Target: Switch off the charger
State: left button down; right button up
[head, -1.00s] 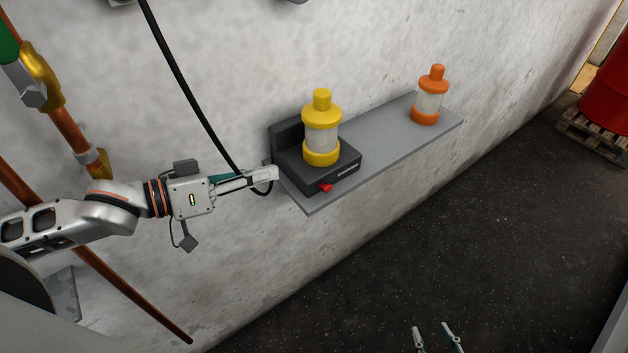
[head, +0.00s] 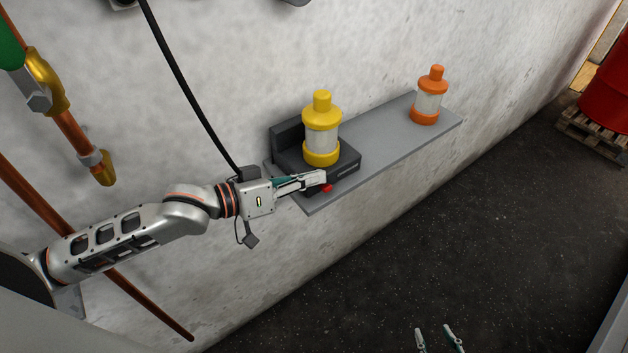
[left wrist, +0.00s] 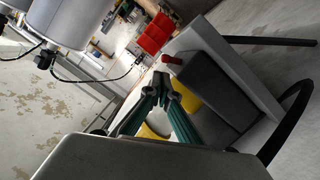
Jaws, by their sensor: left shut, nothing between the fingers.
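The dark charger (head: 348,168) sits on the near end of a grey wall shelf. A yellow lantern (head: 322,113) stands upright in it. The charger's small red switch (head: 327,188) is on its front face, partly hidden by my left gripper (head: 321,178). That gripper is shut and empty, its tips just over the switch; I cannot tell whether they touch. In the left wrist view the closed tips (left wrist: 162,83) are close to the red switch (left wrist: 172,59), with the charger (left wrist: 215,80) beyond. My right gripper (head: 437,337) is open and empty at the bottom edge.
The grey shelf (head: 385,140) also carries an orange lantern (head: 428,97) at its far end. A black cable (head: 185,90) hangs down the wall towards the charger. Copper pipes (head: 72,132) run at the left. A red drum (head: 607,95) stands on a pallet at the right.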

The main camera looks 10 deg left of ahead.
pick_arm(q)
jog(key=shift+s+d+f, duration=0.15)
jog(key=shift+f, duration=0.35)
jog(key=shift+s+d+m+y, duration=0.1)
jog(key=shift+m+y, duration=0.2)
jog(key=shift+m, duration=0.3)
